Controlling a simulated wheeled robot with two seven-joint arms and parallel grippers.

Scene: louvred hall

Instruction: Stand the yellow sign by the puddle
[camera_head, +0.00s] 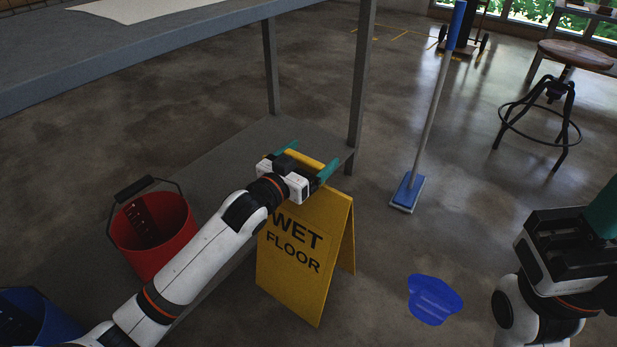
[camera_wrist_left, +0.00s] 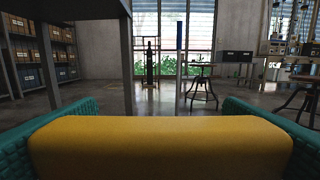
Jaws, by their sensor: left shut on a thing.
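The yellow sign (camera_head: 297,258) reads "WET FLOOR" and stands upright in the head view, its two panels spread like a tent. My left gripper (camera_head: 303,160) is shut on its top edge, with a teal finger at each end. In the left wrist view the sign's yellow top (camera_wrist_left: 160,146) fills the space between the teal fingers. The blue puddle (camera_head: 434,299) lies on the floor to the right of the sign, with bare floor between them. My right gripper (camera_head: 603,212) is partly in view at the right edge; its fingertips are cut off.
A red bucket (camera_head: 153,233) and a blue bucket (camera_head: 22,318) are at the left. A grey table (camera_head: 180,35) with a low shelf is behind the sign. A blue mop (camera_head: 408,191) stands beyond the puddle. A stool (camera_head: 571,54) is at the far right.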

